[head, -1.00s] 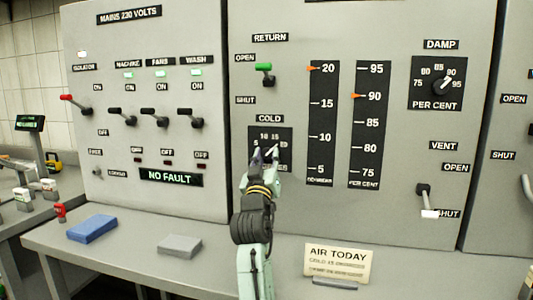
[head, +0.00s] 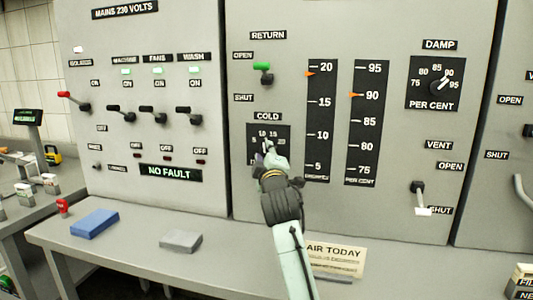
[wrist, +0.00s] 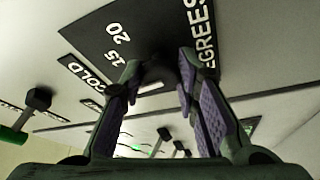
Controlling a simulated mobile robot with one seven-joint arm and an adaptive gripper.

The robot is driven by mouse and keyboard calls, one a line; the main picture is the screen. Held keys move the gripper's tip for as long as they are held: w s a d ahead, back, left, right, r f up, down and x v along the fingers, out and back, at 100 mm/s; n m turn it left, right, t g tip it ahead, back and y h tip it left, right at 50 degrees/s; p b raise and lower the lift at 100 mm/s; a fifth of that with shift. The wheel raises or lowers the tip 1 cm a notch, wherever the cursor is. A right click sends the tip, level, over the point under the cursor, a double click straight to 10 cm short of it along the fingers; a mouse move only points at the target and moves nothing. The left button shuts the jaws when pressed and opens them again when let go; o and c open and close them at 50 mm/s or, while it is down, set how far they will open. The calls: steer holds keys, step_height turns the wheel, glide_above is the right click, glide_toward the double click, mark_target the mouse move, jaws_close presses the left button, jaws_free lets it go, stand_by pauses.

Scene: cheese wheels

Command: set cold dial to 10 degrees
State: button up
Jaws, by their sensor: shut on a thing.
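The cold dial (head: 284,131) is a black square plate with white numbers under a COLD label, left of the tall scales. Its 10 and 15 show above my gripper; the other marks are partly covered. My gripper (head: 264,154) is at the dial, its fingers shut on the knob. In the wrist view my gripper (wrist: 158,85) has a finger on each side of the dark knob (wrist: 155,68), with 15 and 20 visible on the dial plate (wrist: 85,36). The fingers hide much of the knob, and I cannot tell exactly where it points.
The degrees scale (head: 321,120) has an orange marker just below 20; the per cent scale (head: 367,125) has one at 90. The damp dial (head: 435,83) and vent lever (head: 419,197) are to the right. A blue block (head: 94,223) and grey block (head: 181,241) lie on the ledge.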

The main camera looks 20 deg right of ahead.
steer(key=shift+n+g, duration=0.3)
steer(key=shift+n, duration=0.8)
steer(key=o, duration=1.2)
steer(key=shift+c, duration=0.2)
steer(key=shift+r, duration=0.1)
steer(key=shift+s, duration=0.1)
steer(key=r+v, duration=0.1)
steer(key=v, duration=1)
steer(key=shift+s+f, duration=0.45)
steer(key=shift+f, duration=0.05)
